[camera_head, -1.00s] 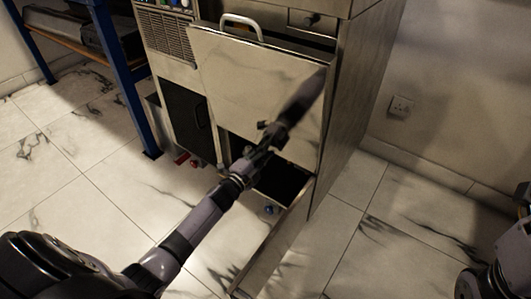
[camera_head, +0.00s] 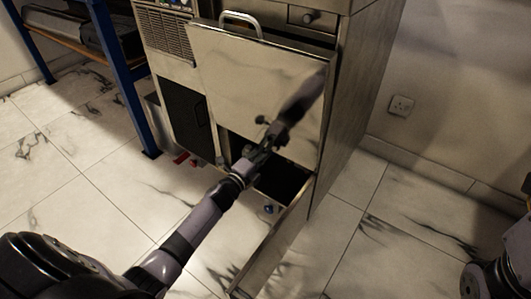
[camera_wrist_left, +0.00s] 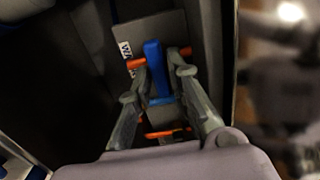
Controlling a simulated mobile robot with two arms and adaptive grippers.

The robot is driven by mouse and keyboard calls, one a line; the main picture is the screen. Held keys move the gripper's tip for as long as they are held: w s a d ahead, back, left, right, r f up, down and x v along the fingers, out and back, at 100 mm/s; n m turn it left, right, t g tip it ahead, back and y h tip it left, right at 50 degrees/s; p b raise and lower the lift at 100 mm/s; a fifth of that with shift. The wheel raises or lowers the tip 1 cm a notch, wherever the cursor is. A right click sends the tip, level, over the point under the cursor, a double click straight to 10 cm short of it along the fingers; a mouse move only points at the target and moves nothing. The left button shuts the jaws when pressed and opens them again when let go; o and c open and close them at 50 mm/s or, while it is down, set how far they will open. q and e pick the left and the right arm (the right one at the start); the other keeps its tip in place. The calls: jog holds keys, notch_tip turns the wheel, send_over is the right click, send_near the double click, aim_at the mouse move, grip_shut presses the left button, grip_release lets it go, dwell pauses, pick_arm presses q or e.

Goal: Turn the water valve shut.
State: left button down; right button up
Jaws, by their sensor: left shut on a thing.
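A blue lever (camera_wrist_left: 154,70), which looks like the valve handle, stands in front of a grey plate (camera_wrist_left: 120,42) in the left wrist view. The fingers of my left gripper (camera_wrist_left: 160,84) are on either side of it, shut on it. In the head view my left gripper (camera_head: 262,150) is in front of the cabinet's lower opening; the lever cannot be made out there. Part of my right arm shows at the right edge, but its gripper is out of view.
Orange bars (camera_wrist_left: 168,133) cross near the fingers. The cabinet's shiny front panel (camera_head: 245,75) tilts outward and reflects my arm. A lower door (camera_head: 262,262) stands open to the right of my arm. A blue-legged bench (camera_head: 125,85) is at the left. Tiled floor is free on both sides.

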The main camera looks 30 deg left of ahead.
pick_arm(q)
jog(key=shift+f, duration=0.1)
jog(key=c, duration=1.7)
grip_release()
jog(key=shift+o, duration=0.5)
jog(key=s+a, duration=0.1)
jog(key=s, duration=1.1)
jog(key=shift+a, duration=0.35)
